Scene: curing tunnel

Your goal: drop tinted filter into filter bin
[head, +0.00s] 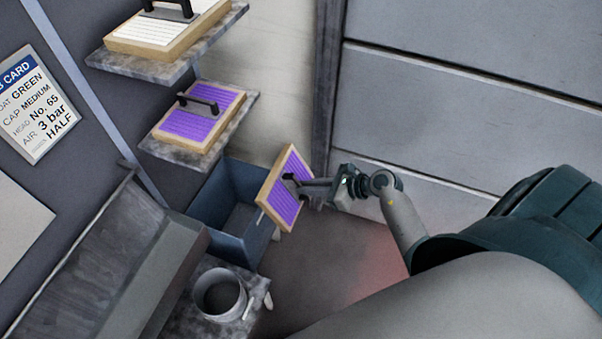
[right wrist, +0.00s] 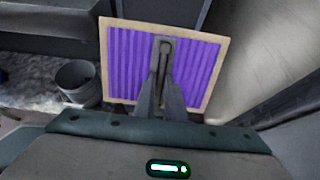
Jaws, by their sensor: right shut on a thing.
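A purple tinted filter (head: 279,203) with a light wooden frame is held tilted by its dark handle in my right gripper (head: 303,186). The gripper is shut on the handle. The right wrist view shows the same filter (right wrist: 190,75) face on, with the fingers (right wrist: 163,85) at the handle in its middle. The blue-grey filter bin (head: 247,243) is open at the top. In the head view the filter overlaps the bin's right side; I cannot tell its exact height above the rim. My left gripper is not in view.
Another purple filter (head: 209,128) lies on a middle shelf, and a white filter (head: 146,38) lies on the shelf above. A round metal cup (head: 220,295) stands on a mottled ledge below the bin. A card (head: 37,105) hangs on the left wall. A panelled wall (head: 470,100) rises behind.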

